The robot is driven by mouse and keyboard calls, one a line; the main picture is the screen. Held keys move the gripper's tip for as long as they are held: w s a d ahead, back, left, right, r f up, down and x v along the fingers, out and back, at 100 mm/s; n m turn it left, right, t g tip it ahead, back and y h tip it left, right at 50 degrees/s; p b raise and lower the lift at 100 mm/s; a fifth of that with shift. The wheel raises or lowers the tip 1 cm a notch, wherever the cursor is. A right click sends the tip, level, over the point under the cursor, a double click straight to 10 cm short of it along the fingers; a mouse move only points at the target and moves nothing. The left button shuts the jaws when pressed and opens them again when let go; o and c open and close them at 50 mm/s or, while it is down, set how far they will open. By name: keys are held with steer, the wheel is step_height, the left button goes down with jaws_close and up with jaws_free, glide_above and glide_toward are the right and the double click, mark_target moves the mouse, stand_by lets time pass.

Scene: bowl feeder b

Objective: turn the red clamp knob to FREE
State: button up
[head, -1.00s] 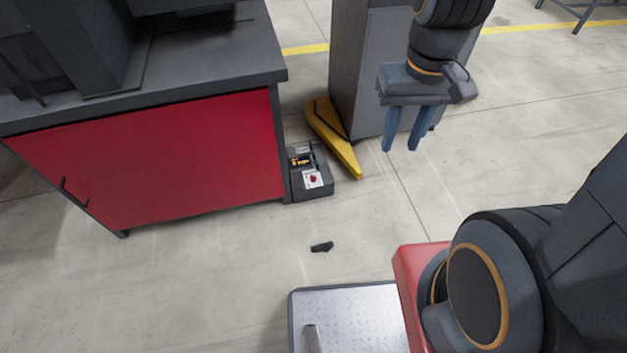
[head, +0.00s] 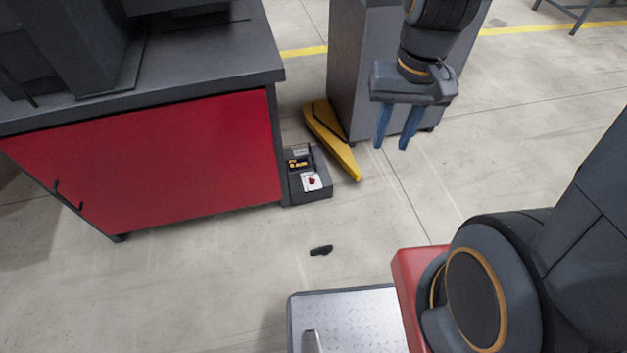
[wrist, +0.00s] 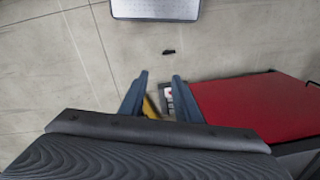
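The red clamp knob (head: 311,181) is a small red spot on a white plate, on top of a low dark box (head: 309,194) on the floor at the right end of the red-fronted bench. Its pointing direction is too small to read. My gripper (head: 391,146) is open and empty, pointing down, above and to the right of the box in the head view. In the wrist view the two blue fingers (wrist: 156,92) stand apart, with the white plate (wrist: 168,95) showing near the right finger and partly hidden by it.
The bench (head: 150,160) with its red front stands left of the box. A yellow wedge-shaped piece (head: 332,140) lies close behind it, beside a grey cabinet (head: 350,70). A small black object (head: 321,250) lies on open floor in front.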

steer(key=w+a+f+m+y+b, duration=0.15)
steer(key=w+f+m+b, duration=0.25)
steer(key=w+f+b, duration=0.45)
steer(key=w+a+f+m+b, duration=0.2)
steer(key=w+f+m+b, duration=0.3)
steer(key=f, duration=0.6)
steer(key=w+a+f+m+y+b, duration=0.1)
steer(key=w+a+f+m+b, duration=0.15)
steer(key=w+f+b, duration=0.55)
steer(key=m+t+b, duration=0.2)
steer(key=m+b, duration=1)
steer(key=b, duration=0.6)
glide_toward(313, 179)
steer(key=shift+y, duration=0.45)
steer(key=b+x, duration=0.1)
steer(key=x, duration=0.1)
steer(key=b+x, duration=0.1)
steer(key=x, duration=0.2)
steer(key=b+x, duration=0.2)
steer(key=shift+d+f, duration=0.2)
steer(key=shift+f, duration=0.25)
jaws_close()
